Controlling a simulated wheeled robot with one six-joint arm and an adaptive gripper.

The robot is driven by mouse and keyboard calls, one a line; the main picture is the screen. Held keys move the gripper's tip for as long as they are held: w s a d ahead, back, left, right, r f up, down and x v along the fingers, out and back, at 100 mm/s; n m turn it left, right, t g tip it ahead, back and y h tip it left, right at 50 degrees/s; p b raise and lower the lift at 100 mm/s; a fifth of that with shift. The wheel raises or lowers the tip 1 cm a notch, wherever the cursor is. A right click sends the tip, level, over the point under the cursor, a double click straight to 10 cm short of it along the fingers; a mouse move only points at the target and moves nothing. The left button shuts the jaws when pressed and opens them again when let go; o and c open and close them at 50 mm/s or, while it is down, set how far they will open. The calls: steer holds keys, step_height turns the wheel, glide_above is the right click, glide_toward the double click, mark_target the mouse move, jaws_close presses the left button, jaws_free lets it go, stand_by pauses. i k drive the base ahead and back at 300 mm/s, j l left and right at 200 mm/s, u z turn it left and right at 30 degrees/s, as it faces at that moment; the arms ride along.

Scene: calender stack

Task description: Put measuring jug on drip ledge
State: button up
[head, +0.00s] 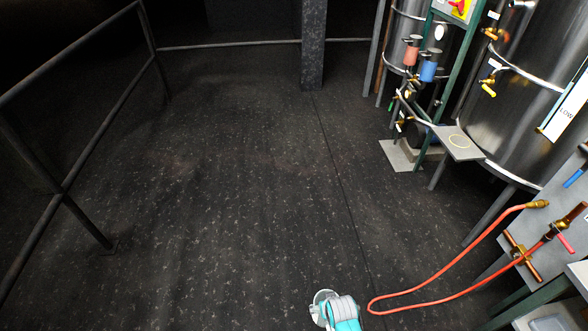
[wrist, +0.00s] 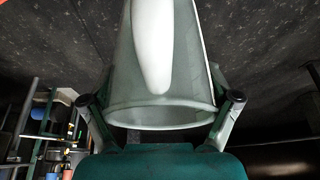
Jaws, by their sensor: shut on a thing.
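My gripper (wrist: 160,92) is shut on the measuring jug (wrist: 185,60), a translucent grey-white vessel with a pale streak down its side. One finger presses on each side of the jug, and its round rim or base edge faces my palm in the wrist view. In the head view the jug (head: 320,298) shows as a pale round shape at the bottom, partly hidden by my wrist, over the dark floor. The drip ledge (head: 462,151) appears to be the small grey plate by the large steel tank at right, with a pale ring on top. The jug is well apart from it.
A red hose (head: 430,284) loops over the floor between the jug and a grey valve panel (head: 548,225) at right. Steel tanks (head: 515,95) and a green frame with pipes and valves stand beyond. A railing (head: 60,190) runs along the left. The middle floor is clear.

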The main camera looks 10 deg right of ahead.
mark_target(456, 138)
steer(key=i, duration=5.95)
steer(key=i+j+z, duration=0.1)
steer(key=i+z, duration=0.25)
steer(key=i, duration=0.15)
steer(key=i+j+z, duration=0.3)
steer(key=i, duration=0.2)
steer(key=l+z, duration=0.1)
steer(key=z, duration=1.55)
